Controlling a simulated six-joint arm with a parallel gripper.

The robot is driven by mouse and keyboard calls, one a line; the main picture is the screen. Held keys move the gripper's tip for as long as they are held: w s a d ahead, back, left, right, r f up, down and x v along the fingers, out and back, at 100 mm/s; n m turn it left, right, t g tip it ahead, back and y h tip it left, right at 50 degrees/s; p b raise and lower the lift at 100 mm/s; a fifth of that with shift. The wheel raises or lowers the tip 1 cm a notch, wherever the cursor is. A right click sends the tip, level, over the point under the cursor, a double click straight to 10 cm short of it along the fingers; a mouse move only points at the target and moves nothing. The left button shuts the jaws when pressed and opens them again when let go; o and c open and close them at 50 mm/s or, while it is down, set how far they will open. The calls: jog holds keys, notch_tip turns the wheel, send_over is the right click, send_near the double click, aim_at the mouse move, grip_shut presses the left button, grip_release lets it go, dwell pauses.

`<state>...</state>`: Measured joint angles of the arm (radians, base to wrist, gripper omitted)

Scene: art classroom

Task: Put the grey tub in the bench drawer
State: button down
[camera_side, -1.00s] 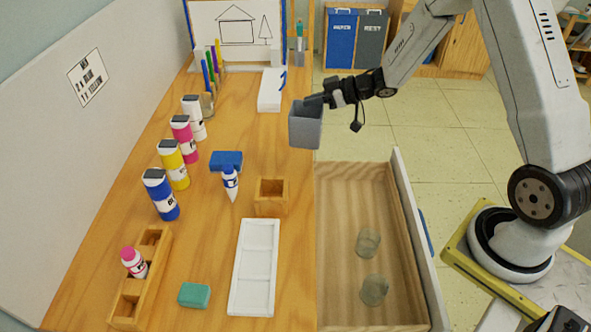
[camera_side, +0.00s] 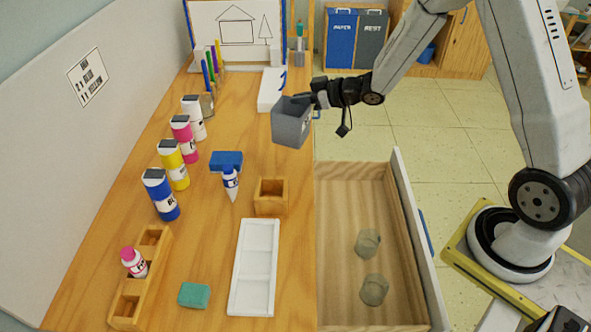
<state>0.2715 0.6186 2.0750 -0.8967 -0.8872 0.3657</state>
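The grey tub (camera_side: 291,124) is in the air over the right edge of the bench, slightly tilted. My gripper (camera_side: 308,99) is shut on the tub's upper right rim; the fingertips are small and partly hidden against the tub. The bench drawer (camera_side: 345,215) is pulled open at the right of the bench, below and to the right of the tub. Two translucent greenish cups (camera_side: 368,243) lie or stand in its nearer half. The drawer's far half is bare.
The drawer's front panel (camera_side: 418,235) rises at the right.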

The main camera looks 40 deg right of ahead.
jog(key=shift+s+a+r+m+t+h, duration=0.1)
jog(key=shift+s+a+m+t+h, duration=0.05)
jog(key=shift+a+m+h, duration=0.35)
jog(key=shift+s+a+r+m+t+h, duration=0.1)
jog(key=shift+s+a+m+t+h, duration=0.05)
jog(key=shift+a+m+h, duration=0.3)
jog(key=shift+s+a+f+m+h, duration=0.15)
jog(key=shift+s+a+m+h, duration=0.2)
jog(key=shift+m+h, duration=0.15)
jog(key=shift+s+d+f+m+h, duration=0.1)
jog(key=shift+s+f+m+h, duration=0.3)
jog(key=shift+h, duration=0.25)
jog(key=s+d+f+m+g+h, duration=0.3)
jog(key=s+d+f+m+h, duration=0.7)
jog(key=s+d+f, duration=0.8)
notch_tip(320, 180, down, 3)
jog(key=shift+s+d+r+g+h, duration=0.2)
jog(key=shift+s+d+g+h, duration=0.1)
jog(key=shift+s+h, duration=0.3)
jog(key=shift+w+f, duration=0.1)
jog(key=shift+f, duration=2.8)
